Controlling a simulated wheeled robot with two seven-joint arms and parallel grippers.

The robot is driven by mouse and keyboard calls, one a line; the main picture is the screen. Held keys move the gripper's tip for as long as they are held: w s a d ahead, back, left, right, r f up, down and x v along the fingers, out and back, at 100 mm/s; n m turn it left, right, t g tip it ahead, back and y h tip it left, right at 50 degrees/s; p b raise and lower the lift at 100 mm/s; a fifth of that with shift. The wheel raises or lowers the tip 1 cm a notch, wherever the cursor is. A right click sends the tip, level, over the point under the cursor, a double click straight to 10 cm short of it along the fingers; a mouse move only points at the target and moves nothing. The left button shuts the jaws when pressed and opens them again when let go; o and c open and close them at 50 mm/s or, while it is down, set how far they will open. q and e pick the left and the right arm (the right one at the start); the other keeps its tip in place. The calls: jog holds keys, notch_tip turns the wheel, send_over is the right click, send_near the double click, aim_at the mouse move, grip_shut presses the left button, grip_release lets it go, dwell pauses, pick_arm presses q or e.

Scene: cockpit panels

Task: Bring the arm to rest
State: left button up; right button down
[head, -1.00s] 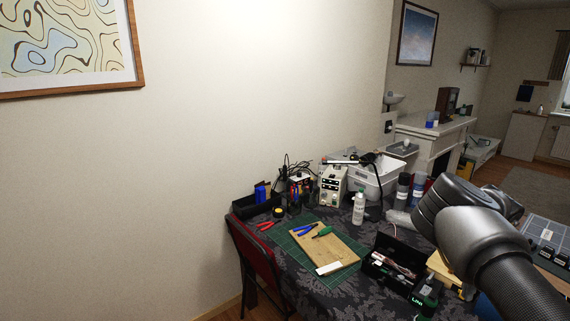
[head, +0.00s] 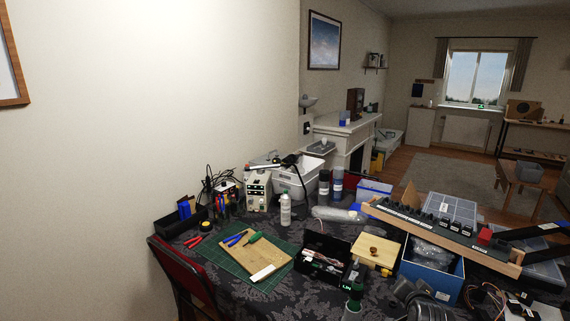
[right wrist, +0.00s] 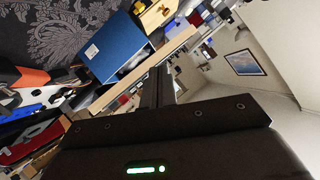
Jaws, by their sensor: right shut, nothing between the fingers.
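My right gripper shows in the right wrist view (right wrist: 165,85) as a dark body with a lit green strip and narrow dark fingers close together. It is shut and empty. In that view the fingers appear in front of a long wooden-edged panel and near a blue box (right wrist: 115,48). In the head view, a grey rounded part at the bottom edge looks like my own arm; the right gripper cannot be made out clearly there. My left gripper is in neither current view.
Open floor lies beyond the table.

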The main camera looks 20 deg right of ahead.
jog(key=s+a+f+n+g+y, duration=0.1)
jog(key=s+a+f+n+y, duration=0.1)
jog(key=s+a+f+n, duration=0.45)
jog(key=s+a+f+n+g+y, duration=0.2)
jog(key=a+f+y, duration=0.15)
jog(key=a, duration=0.55)
jog(key=s+a+f+n+g+y, duration=0.1)
jog(key=s+a+f+n+g, duration=0.15)
jog(key=s+a, duration=0.4)
jog(key=s+a+f+n+g+y, duration=0.1)
jog(key=s+a+f+n+g, duration=0.2)
jog(key=s+a, duration=0.4)
notch_tip(320, 180, down, 26)
jog(key=s+d+n, duration=0.1)
jog(key=s+n, duration=0.1)
jog(key=s, duration=0.1)
jog(key=s+d+f+g+b, duration=0.1)
jog(key=s+d+f, duration=0.2)
jog(key=s+f, duration=1.3)
jog(key=shift+s+f, duration=0.15)
jog(key=shift+f, duration=0.3)
